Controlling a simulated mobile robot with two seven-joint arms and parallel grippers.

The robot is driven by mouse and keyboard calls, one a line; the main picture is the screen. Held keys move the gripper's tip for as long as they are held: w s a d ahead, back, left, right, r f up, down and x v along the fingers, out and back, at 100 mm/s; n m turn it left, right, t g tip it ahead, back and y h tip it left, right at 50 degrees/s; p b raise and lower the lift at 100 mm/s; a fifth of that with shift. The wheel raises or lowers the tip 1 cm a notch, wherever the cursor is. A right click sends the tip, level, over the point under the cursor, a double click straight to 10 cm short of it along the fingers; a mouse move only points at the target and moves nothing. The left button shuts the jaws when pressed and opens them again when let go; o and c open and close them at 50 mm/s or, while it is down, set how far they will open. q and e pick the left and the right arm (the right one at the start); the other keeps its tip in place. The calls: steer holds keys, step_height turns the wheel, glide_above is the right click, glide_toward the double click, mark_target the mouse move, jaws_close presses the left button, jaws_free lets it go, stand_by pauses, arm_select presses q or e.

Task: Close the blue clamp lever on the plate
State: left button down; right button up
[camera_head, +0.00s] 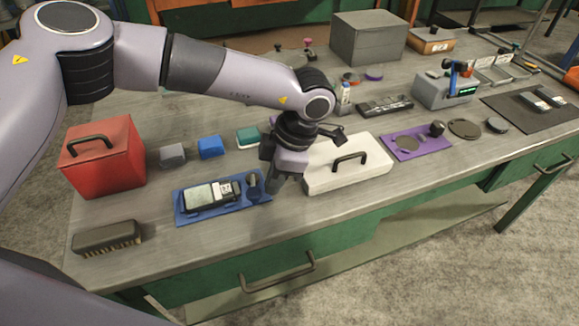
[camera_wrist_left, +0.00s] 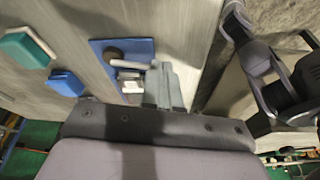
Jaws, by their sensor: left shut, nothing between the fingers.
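The blue plate (camera_head: 222,200) lies near the front edge of the bench. It carries a dark device with a pale green face (camera_head: 200,195) and, at its right end, a small dark-blue upright clamp part (camera_head: 252,185). I cannot make out the lever's angle. My left gripper (camera_head: 273,184) is shut and empty, pointing down just right of the plate's right end. In the left wrist view its fingers (camera_wrist_left: 166,88) show beside the plate (camera_wrist_left: 138,47), and a dark round knob (camera_wrist_left: 113,53) sits on the plate. Contact cannot be told.
A white case (camera_head: 350,165) with a black handle stands close right of my left gripper. A blue block (camera_head: 210,147), grey block (camera_head: 172,155) and teal block (camera_head: 247,137) lie behind the plate. A red box (camera_head: 103,160) and brush (camera_head: 107,238) are left.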

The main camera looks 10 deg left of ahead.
mark_target(254, 194)
arm_select(q)
steer(key=shift+s+a, duration=0.15)
steer(key=shift+a, duration=0.15)
steer(key=shift+f, duration=0.1)
steer(key=shift+b, duration=0.3)
steer(key=shift+s+a+m+t+b, duration=0.3)
steer(key=shift+s+a+m+b, duration=0.3)
steer(key=shift+m, duration=0.5)
steer(key=shift+s+a+m, duration=0.2)
steer(key=shift+a+m, duration=0.05)
steer(key=shift+m, duration=0.15)
steer(key=shift+s+a+m+t+b, duration=0.1)
steer(key=shift+a+m+t+b, duration=0.1)
steer(key=shift+m+t+b, duration=0.3)
